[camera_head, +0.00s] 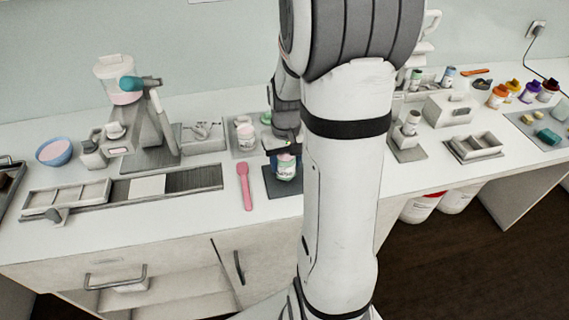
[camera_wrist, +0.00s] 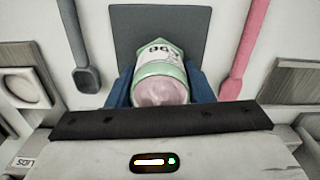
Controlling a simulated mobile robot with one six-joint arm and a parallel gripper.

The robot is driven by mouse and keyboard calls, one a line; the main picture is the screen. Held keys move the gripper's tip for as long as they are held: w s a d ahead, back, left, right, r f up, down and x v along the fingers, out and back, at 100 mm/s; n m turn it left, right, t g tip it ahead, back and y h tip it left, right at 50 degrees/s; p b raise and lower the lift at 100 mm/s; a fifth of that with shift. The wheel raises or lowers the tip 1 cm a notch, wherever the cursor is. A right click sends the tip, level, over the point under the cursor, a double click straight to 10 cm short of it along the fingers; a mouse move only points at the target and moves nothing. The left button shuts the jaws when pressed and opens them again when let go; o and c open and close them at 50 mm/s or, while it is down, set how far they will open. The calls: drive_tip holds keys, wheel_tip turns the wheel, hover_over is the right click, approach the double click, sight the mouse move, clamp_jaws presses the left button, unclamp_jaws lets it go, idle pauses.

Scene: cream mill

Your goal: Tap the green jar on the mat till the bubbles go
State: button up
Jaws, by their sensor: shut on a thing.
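My gripper (camera_wrist: 160,92) is shut on the green jar (camera_wrist: 163,67), with a blue finger on each side of it. The jar has a pale green rim, a white label with dark print and pinkish contents at its open mouth. In the head view the jar (camera_head: 286,170) is held over the dark mat (camera_head: 270,184), beside my arm. The mat (camera_wrist: 125,40) also shows around the jar in the wrist view. I cannot tell whether the jar's base touches the mat. No separate bubbles can be made out in the contents.
A pink spatula (camera_head: 246,186) lies just left of the mat. A dark grey tool (camera_wrist: 85,70) lies on the mat's other side in the wrist view. A filling machine (camera_head: 150,130) and a blue bowl (camera_head: 54,152) stand left. My arm hides part of the counter.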

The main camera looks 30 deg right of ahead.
wheel_tip(320, 180, down, 2)
drive_tip(key=shift+f+b, duration=0.1)
drive_tip(key=shift+b, duration=0.45)
drive_tip(key=shift+c, duration=0.4)
drive_tip(key=shift+r+p, duration=1.25)
drive_tip(key=shift+r, duration=0.35)
drive_tip(key=shift+f, duration=0.1)
wheel_tip(320, 180, down, 3)
drive_tip(key=b, duration=0.3)
drive_tip(key=shift+f, duration=0.2)
drive_tip(key=shift+c, duration=0.5)
drive_tip(key=shift+r, duration=0.25)
drive_tip(key=shift+c, duration=0.5)
drive_tip(key=o, duration=1.4)
